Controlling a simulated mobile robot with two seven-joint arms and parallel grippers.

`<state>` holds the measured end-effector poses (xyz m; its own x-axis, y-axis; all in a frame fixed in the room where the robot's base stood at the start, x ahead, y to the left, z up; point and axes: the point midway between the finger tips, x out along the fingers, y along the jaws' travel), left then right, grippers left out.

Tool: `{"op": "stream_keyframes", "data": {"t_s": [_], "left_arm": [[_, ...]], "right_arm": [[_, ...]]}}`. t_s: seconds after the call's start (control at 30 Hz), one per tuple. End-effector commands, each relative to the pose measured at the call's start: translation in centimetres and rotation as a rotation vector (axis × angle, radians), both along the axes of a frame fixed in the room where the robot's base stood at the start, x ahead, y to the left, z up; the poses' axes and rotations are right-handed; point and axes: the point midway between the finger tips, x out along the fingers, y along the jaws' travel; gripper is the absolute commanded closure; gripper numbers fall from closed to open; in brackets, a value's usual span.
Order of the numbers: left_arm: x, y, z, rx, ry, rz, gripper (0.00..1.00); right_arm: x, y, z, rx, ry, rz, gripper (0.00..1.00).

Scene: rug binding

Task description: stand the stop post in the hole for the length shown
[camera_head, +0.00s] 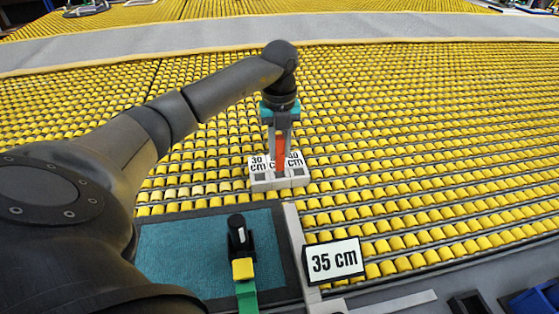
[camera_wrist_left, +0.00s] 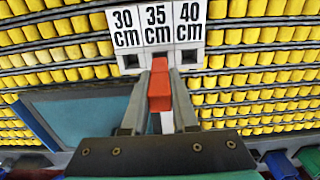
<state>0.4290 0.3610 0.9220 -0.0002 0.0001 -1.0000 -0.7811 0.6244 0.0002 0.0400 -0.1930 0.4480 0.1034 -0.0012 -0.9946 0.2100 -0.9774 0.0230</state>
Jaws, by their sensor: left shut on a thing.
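The stop post (camera_head: 280,152) is an orange-red bar, upright in my left gripper (camera_head: 281,140), which is shut on it. The post also shows in the left wrist view (camera_wrist_left: 159,92). The white hole block (camera_head: 262,184) carries labels 30, 35 and 40 cm, clear in the left wrist view (camera_wrist_left: 156,27). The post's lower end is at the middle, 35 cm position and covers that hole; I cannot tell whether it is inside. The 30 cm hole (camera_wrist_left: 130,61) and 40 cm hole (camera_wrist_left: 189,57) look empty. A sign (camera_head: 334,260) reads 35 cm. My right gripper is out of view.
The block stands on a bed of yellow rollers (camera_head: 430,130). In front lies a blue rug piece (camera_head: 180,252) with dark edging. Dark bins (camera_head: 468,303) stand at lower right.

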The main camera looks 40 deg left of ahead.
Motion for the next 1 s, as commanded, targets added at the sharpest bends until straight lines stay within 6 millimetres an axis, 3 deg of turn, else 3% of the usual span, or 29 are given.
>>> {"op": "stream_keyframes", "data": {"t_s": [0.17,0.4,0.8,0.83,1.0], "left_arm": [[0.0,0.0,-1.2,0.0,0.0,0.001,1.0],[0.0,0.0,-4.6,0.0,0.001,0.0,1.0],[0.0,0.0,-5.2,0.0,-0.001,0.0,1.0],[0.0,0.0,-5.1,0.001,-0.001,0.0,0.71],[0.0,0.0,-5.1,0.001,-0.001,0.0,0.52]], "right_arm": [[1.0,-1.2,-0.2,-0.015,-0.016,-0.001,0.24],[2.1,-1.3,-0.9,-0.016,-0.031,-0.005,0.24],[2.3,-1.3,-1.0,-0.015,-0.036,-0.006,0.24],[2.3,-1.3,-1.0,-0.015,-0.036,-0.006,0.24],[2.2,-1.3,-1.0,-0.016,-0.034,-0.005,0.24]]}}
